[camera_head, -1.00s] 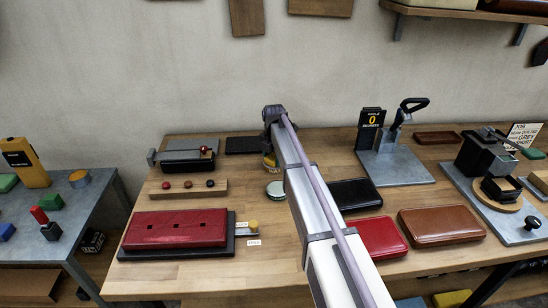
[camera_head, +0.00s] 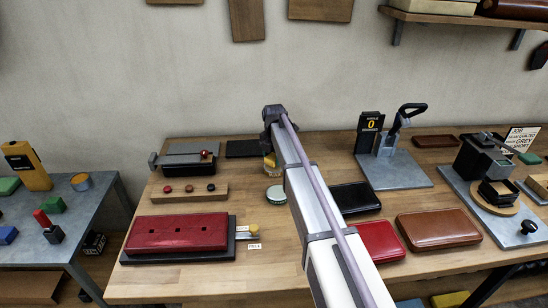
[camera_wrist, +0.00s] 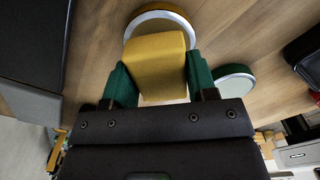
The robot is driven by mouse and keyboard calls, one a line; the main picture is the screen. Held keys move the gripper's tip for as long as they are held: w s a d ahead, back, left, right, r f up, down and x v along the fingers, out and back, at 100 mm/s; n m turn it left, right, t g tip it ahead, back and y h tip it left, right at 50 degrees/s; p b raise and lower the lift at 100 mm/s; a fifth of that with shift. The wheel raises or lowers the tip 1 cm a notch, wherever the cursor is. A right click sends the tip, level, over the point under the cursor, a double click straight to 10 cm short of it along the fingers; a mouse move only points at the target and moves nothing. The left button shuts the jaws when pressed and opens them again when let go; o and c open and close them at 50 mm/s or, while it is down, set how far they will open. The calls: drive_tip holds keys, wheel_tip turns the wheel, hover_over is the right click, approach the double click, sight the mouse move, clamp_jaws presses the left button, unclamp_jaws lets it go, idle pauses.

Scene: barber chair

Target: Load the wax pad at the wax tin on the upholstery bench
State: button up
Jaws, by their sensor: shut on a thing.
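My gripper (camera_wrist: 152,85) is shut on a yellow block, which I take for the wax pad (camera_wrist: 160,62), between its two green fingers in the wrist view. I cannot tell whether the pad touches the wax. In the head view the yellow tin (camera_head: 268,163) shows only in part by my gripper, at the rear of the wooden bench (camera_head: 290,262). The held pad cannot be made out there.
A black pad (camera_head: 352,196) lies to the right, and a strip with several coloured buttons (camera_head: 187,192) to the left. A red cushion (camera_head: 176,233) sits at the front left. A lever press (camera_head: 395,160) stands at the right.

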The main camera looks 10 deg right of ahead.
sight(274, 156)
wheel_tip(274, 156, up, 5)
drive_tip(key=p, duration=0.4)
drive_tip(key=shift+r, duration=0.1)
